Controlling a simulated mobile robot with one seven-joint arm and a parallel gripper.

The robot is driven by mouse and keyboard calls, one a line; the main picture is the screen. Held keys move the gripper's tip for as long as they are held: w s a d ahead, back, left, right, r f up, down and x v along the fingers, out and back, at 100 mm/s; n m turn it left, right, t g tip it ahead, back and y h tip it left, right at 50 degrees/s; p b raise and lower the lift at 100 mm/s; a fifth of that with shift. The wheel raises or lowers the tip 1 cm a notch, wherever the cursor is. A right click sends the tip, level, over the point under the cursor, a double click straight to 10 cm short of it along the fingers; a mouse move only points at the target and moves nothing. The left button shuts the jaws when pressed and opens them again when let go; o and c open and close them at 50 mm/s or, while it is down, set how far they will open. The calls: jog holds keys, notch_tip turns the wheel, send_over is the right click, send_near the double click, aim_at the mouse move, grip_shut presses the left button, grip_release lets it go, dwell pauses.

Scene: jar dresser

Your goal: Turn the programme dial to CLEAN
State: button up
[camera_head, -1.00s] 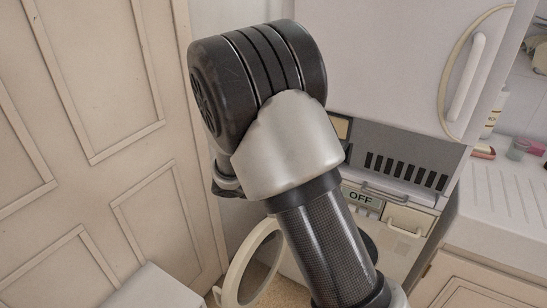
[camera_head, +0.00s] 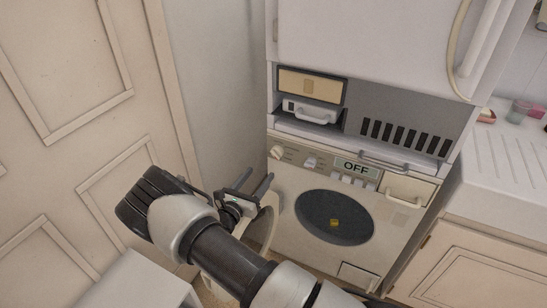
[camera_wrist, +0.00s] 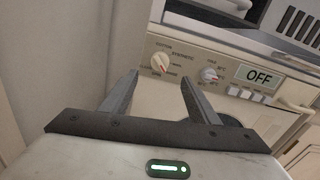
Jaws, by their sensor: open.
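The left dial (camera_head: 277,152) is a cream knob on the washing machine's control panel. A display (camera_head: 356,168) reads OFF. My gripper (camera_head: 258,175) is open and empty, below and left of the left dial, apart from the panel. In the wrist view its fingertips (camera_wrist: 159,78) straddle the space below that dial.
Push buttons (camera_head: 359,181) and a drawer handle (camera_head: 404,201) are right of the dials. A side wall stands at left.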

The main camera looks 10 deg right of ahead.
aim_at(274, 155)
jog(key=b+x, duration=0.1)
jog(key=x, duration=1.1)
jog(key=c, duration=1)
